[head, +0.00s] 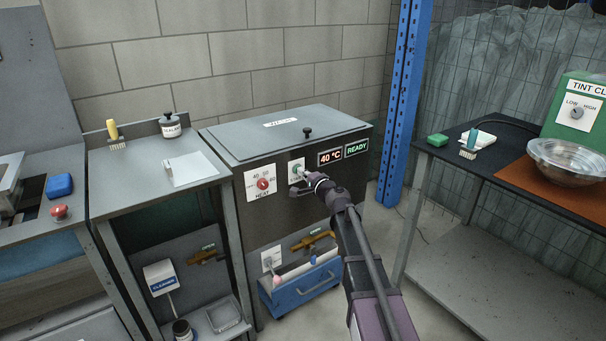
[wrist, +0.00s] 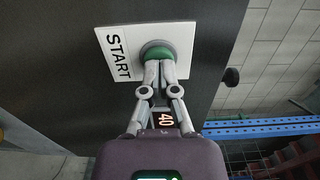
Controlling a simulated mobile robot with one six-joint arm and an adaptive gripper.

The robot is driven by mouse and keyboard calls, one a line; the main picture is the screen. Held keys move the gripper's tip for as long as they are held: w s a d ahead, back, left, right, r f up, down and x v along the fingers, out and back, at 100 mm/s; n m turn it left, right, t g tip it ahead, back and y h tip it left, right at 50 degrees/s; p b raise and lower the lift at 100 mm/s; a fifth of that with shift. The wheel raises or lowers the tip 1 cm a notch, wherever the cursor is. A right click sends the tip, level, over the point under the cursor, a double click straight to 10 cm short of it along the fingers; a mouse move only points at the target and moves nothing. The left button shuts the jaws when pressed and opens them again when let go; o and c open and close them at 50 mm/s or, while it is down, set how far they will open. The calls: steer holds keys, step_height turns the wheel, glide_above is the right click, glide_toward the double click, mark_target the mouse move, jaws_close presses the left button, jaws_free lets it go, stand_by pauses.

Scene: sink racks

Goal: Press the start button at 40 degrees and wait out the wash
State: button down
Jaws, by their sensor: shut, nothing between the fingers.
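The washing machine (head: 285,148) is a grey cabinet with a flat lid and a dark front. Its display (head: 330,157) reads 40 °C in red, and the sign beside it (head: 357,148) reads READY in green. The red heat knob (head: 263,184) sits on a white plate at the left of the front. The green start button (head: 295,169) is on a white plate to its right; the wrist view shows the button (wrist: 158,51) beside the word START. My gripper (wrist: 160,66) is shut and empty, its fingertips at the button's edge. I cannot tell whether they touch it.
A steel bench (head: 140,190) stands at the left with a jar and brush. A dark table (head: 485,150) stands at the right with a metal bowl (head: 568,160). A blue post (head: 404,100) rises behind.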

steer(key=shift+x, duration=0.95)
steer(key=shift+r, duration=0.15)
steer(key=v, duration=1.4)
steer(key=shift+s+d, duration=0.25)
steer(key=shift+s, duration=0.1)
steer(key=shift+a, duration=0.1)
